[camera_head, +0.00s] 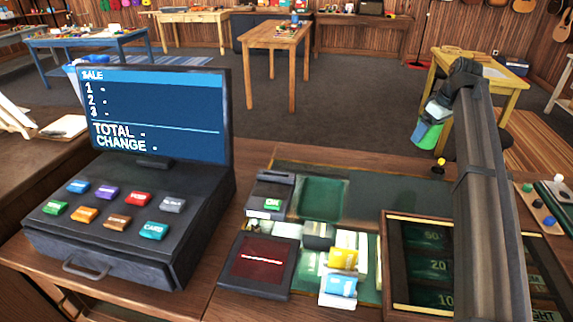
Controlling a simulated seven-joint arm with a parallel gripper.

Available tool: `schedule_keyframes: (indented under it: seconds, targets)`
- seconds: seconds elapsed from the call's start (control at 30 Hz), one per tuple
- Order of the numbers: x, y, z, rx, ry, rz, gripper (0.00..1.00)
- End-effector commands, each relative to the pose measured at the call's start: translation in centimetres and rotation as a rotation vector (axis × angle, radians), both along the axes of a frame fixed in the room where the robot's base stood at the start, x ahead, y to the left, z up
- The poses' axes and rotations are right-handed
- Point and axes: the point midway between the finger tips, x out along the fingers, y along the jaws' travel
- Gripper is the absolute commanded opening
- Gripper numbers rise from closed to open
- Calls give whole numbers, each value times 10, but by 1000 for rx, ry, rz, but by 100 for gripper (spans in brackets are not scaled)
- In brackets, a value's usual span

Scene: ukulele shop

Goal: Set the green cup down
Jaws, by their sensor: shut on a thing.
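The green cup (430,132) hangs tilted at the end of my arm, right of the picture's middle. It is green with a bluish area along its lower part. My gripper (436,111) is shut on it, with pale finger parts at the cup's upper side. The cup appears in front of the floor and the left end of a yellow table, above the counter's far edge. My dark arm link covers part of the view to its right. The exact finger contact is too small to make out.
A cash register (100,225) fills the counter's left side. A card reader (268,195), a dark red pad (262,260) and yellow and blue packets (343,258) stand mid-counter. A cash tray (395,285) lies right. A green mat patch (322,198) looks bare.

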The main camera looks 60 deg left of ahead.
Motion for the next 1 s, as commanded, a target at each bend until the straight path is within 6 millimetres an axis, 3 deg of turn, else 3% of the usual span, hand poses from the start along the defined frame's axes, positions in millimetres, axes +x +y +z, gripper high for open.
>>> schedule_keyframes:
  seconds: [0.1, 0.5, 0.8, 1.0]
  targets:
    - [-37, 39, 0, 0, -1, 58, 51]
    - [-167, 147, 0, 0, 0, 241, 51]
    - [-273, 213, 0, 0, 0, 371, 51]
    - [-326, 240, 0, 0, 0, 408, 51]
